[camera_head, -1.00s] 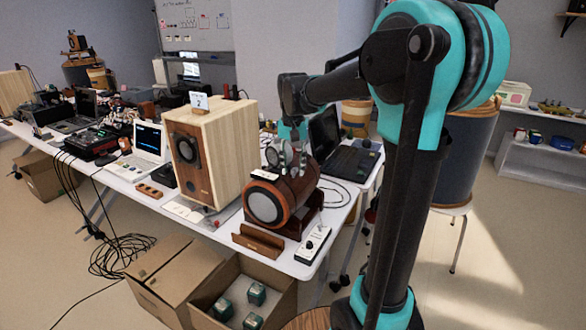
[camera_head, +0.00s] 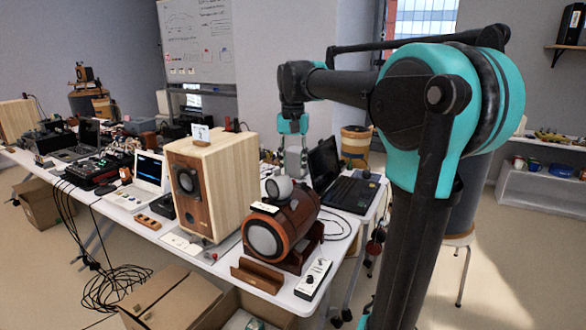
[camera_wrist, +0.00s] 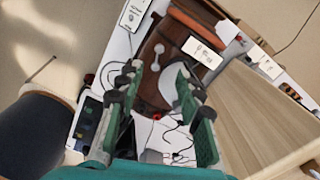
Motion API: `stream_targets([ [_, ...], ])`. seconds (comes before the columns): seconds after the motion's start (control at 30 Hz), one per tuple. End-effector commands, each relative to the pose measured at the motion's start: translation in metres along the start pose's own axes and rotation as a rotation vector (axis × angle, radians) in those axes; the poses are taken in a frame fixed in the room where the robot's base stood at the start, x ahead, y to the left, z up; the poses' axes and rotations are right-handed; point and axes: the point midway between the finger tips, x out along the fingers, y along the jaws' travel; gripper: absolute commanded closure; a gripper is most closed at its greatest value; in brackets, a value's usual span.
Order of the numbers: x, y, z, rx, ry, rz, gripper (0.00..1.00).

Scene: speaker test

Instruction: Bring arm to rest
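My gripper (camera_head: 290,168) hangs fingers down at the end of my raised arm, above the back of a brown barrel-shaped speaker (camera_head: 285,228). In the wrist view, the two green-and-grey fingers of my gripper (camera_wrist: 158,82) stand apart with nothing held between them. The speaker (camera_wrist: 152,62) shows beyond the fingers, with a pale rounded tweeter (camera_wrist: 172,82) partly hidden behind one finger. In the head view the tweeter (camera_head: 278,187) sits on top of the speaker, just below the fingertips.
A tall wooden box speaker (camera_head: 215,190) stands left of the barrel speaker. An open laptop (camera_head: 345,180) lies to the right. The white table (camera_head: 345,240) also carries a small white device (camera_head: 313,278) and a brown block (camera_head: 257,276). Cardboard boxes (camera_head: 170,300) stand below.

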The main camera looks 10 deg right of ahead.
Motion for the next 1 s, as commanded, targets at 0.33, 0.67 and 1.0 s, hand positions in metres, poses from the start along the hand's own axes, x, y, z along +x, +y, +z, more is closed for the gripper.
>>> stream_targets([
  [0.33, 0.067, 0.03, 0.019, -0.055, 0.069, -0.03, 0.64],
  [0.67, 0.223, 0.106, 0.107, -0.206, 0.261, -0.065, 0.64],
  [1.0, 0.292, 0.142, 0.172, -0.286, 0.365, -0.058, 0.64],
])
